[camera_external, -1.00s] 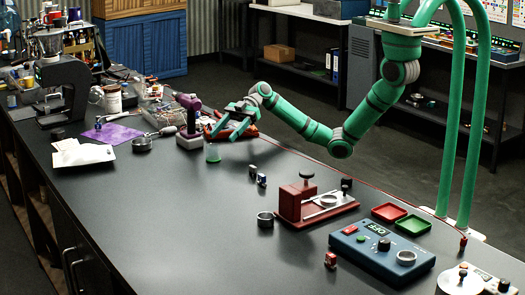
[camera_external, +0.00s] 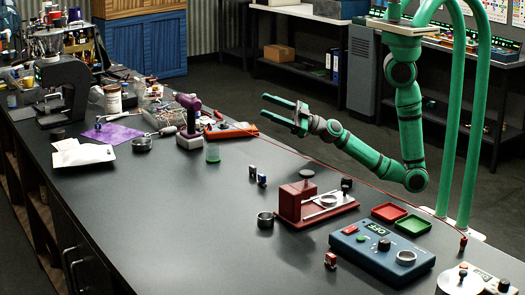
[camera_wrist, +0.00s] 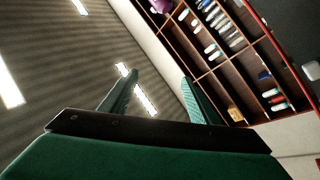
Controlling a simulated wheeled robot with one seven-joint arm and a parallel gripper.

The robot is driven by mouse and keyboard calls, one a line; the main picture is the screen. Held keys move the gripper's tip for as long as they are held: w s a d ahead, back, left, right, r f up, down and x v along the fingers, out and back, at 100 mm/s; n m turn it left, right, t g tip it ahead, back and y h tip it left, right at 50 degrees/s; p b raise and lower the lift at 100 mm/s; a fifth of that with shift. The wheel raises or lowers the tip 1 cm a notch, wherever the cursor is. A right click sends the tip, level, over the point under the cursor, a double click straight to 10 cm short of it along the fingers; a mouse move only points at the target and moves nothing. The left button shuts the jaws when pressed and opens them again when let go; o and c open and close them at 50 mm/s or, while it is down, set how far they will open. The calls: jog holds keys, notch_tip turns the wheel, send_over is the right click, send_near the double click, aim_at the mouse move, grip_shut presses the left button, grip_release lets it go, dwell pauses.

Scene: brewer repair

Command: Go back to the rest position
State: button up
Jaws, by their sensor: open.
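My gripper (camera_external: 283,108) is open and empty in the external view. It is raised over the back edge of the black workbench (camera_external: 200,215), pointing left, with its two green fingers apart. In the wrist view the two fingers (camera_wrist: 160,95) are spread with nothing between them. My green arm is folded, its elbow low to the right of the gripper.
A purple drill-like tool (camera_external: 188,115) and an orange device (camera_external: 232,131) are near the bench's back edge. A red fixture (camera_external: 315,200), red tray (camera_external: 389,212), green tray (camera_external: 412,226) and blue control box (camera_external: 380,255) stand at the right. The front-middle bench is clear.

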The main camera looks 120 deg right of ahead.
jog(key=s+a+f+m+g+y, duration=0.1)
jog(key=s+a+f+g+y, duration=0.4)
jog(key=s+a+f, duration=1.8)
jog(key=a+y, duration=0.2)
jog(key=y, duration=0.3)
jog(key=shift+s, duration=0.35)
